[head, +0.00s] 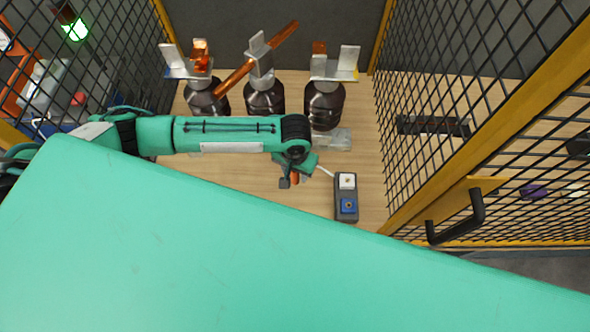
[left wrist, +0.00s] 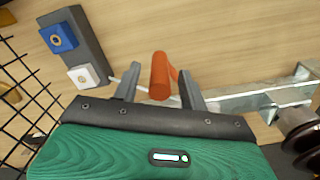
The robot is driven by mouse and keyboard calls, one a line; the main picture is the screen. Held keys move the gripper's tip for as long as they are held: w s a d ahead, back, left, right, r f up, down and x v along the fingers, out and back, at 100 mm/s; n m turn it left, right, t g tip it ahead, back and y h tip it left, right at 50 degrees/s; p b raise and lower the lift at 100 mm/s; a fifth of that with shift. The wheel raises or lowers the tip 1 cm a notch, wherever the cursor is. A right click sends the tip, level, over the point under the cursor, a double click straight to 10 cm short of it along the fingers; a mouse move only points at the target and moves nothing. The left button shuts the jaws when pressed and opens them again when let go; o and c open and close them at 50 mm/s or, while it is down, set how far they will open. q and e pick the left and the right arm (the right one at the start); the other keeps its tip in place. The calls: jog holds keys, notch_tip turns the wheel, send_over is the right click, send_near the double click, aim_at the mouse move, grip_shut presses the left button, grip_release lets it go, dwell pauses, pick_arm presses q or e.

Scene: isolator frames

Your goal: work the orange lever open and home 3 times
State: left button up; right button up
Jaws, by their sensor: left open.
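The orange lever (left wrist: 160,75) shows in the left wrist view as a rounded orange grip on a thinner orange arm. In the head view, a small part of the lever (head: 295,178) shows beside my left gripper (head: 292,182), below the insulators. My left gripper (left wrist: 158,85) is open, with one finger on each side of the grip. I cannot tell whether either finger touches it. A long orange bar (head: 282,36) lies diagonally across the top of the middle brown insulator (head: 265,98), away from the outer contacts. My right gripper is not in view.
Brown insulators stand at left (head: 207,100) and right (head: 324,105). A grey box (head: 347,207) with a white and a blue square lies right of the gripper. Black mesh panels (head: 440,110) with yellow frames close both sides. The wooden panel (head: 235,175) has bare room below the insulators.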

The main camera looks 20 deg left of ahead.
pick_arm(q)
jog(key=shift+f, duration=0.7)
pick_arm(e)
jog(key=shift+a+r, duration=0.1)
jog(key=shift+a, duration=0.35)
pick_arm(q)
grip_shut()
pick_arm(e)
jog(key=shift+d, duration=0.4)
